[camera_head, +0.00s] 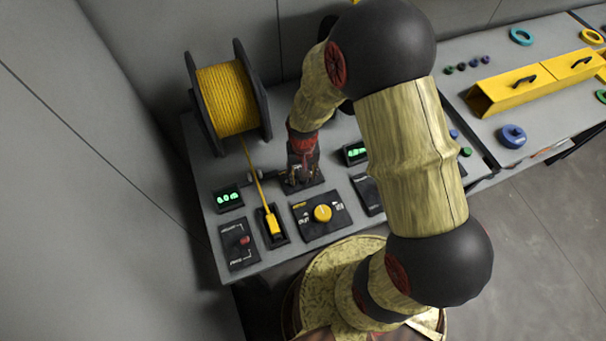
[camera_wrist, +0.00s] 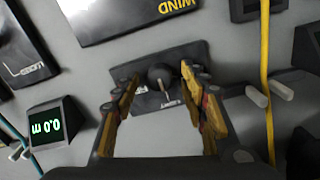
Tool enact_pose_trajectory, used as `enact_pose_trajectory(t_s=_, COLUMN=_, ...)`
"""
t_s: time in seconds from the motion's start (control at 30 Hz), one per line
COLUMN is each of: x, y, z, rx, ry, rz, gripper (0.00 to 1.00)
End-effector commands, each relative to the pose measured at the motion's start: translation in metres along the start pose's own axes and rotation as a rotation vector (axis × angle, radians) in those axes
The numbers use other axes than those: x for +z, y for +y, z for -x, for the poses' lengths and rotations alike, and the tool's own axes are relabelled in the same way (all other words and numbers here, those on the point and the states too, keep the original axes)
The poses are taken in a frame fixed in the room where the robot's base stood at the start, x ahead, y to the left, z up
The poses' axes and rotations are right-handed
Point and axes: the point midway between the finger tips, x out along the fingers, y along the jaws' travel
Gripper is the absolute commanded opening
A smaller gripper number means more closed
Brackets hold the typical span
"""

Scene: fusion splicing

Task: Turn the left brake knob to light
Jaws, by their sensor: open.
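The brake knob is a dark round knob (camera_wrist: 160,74) with a pale pointer mark, on a black plate (camera_wrist: 196,52) in the wrist view. The pointer runs toward the bottom of that picture, near small partly hidden lettering that seems to read LIGHT. Its exact setting is hard to tell. My gripper (camera_wrist: 158,82) is open, with its fingers on either side of the knob; contact cannot be made out. In the head view my gripper (camera_head: 301,178) is over the same black plate (camera_head: 316,183), and it hides the knob.
A spool of yellow line (camera_head: 227,100) stands at the back left, its line running forward past the plate to a yellow piece (camera_head: 273,224). A panel with a yellow knob (camera_head: 322,213) lies in front. A green display (camera_head: 228,197) stands left, another (camera_head: 355,152) right.

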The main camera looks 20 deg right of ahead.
Motion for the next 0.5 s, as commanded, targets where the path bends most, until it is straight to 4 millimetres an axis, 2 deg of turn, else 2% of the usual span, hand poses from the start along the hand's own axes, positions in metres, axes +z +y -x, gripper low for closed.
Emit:
enact_pose_trajectory(t_s=0.13, x=-0.001, y=0.000, z=0.006, rx=-0.001, ry=0.003, rz=0.000, gripper=0.43)
enact_pose_trajectory(t_s=0.27, x=-0.002, y=0.000, z=0.023, rx=-0.001, ry=0.004, rz=0.000, gripper=0.43)
enact_pose_trajectory(t_s=0.5, x=-0.002, y=-0.001, z=0.072, rx=-0.001, ry=0.005, rz=0.000, gripper=0.43)
